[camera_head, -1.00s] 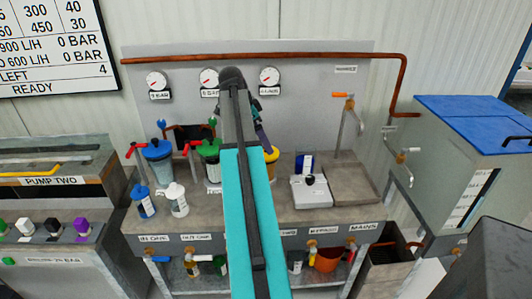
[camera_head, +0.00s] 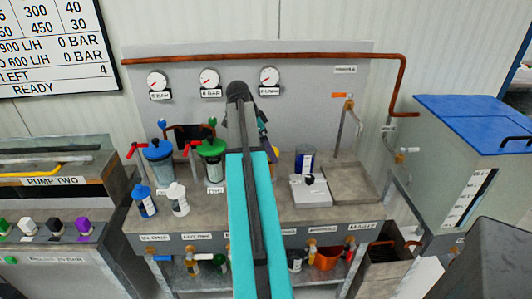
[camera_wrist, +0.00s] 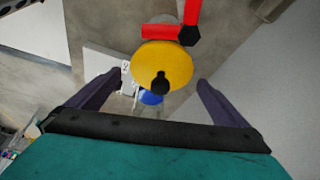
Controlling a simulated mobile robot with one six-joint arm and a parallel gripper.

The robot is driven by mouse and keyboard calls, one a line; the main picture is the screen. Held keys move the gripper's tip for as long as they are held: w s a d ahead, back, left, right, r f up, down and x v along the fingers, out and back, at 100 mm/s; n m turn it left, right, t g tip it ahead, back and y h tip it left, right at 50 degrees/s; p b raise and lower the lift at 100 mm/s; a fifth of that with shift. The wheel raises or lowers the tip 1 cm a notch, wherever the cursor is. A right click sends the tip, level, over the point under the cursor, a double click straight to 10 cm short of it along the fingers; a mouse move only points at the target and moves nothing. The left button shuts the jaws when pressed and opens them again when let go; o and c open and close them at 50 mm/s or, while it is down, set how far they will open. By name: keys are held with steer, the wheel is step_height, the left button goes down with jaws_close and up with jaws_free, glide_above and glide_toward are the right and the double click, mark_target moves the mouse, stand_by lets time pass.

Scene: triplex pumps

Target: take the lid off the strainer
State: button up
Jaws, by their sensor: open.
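A round yellow lid (camera_wrist: 160,62) with a black knob (camera_wrist: 160,84) shows in the wrist view, seen from above. In the head view only a sliver of the yellow lid (camera_head: 274,153) shows behind my arm. My gripper (camera_wrist: 157,80) is open, with one dark finger on each side of the lid in the picture and visible gaps between. I cannot tell its height above the lid. The strainer body under the lid is hidden. Two similar vessels stand to the left, with a blue lid (camera_head: 157,149) and a green lid (camera_head: 211,147).
A red valve handle (camera_wrist: 190,20) is right beside the yellow lid. A blue-labelled tin (camera_head: 305,158) and a pale grey box (camera_head: 310,191) stand to the right on the bench. Blue (camera_head: 144,200) and white (camera_head: 177,200) bottles stand at the front left. A copper pipe (camera_head: 300,56) runs behind.

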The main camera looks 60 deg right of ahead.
steer(key=c, duration=1.2)
steer(key=shift+o, duration=0.2)
steer(key=shift+r, duration=0.15)
steer(key=shift+r+b, duration=0.5)
steer(key=shift+r, duration=1.1)
steer(key=s+a+r+b, duration=0.1)
steer(key=s+a+b, duration=0.1)
steer(key=s+a, duration=0.9)
steer(key=shift+s+r, duration=0.3)
steer(key=shift+s, duration=0.1)
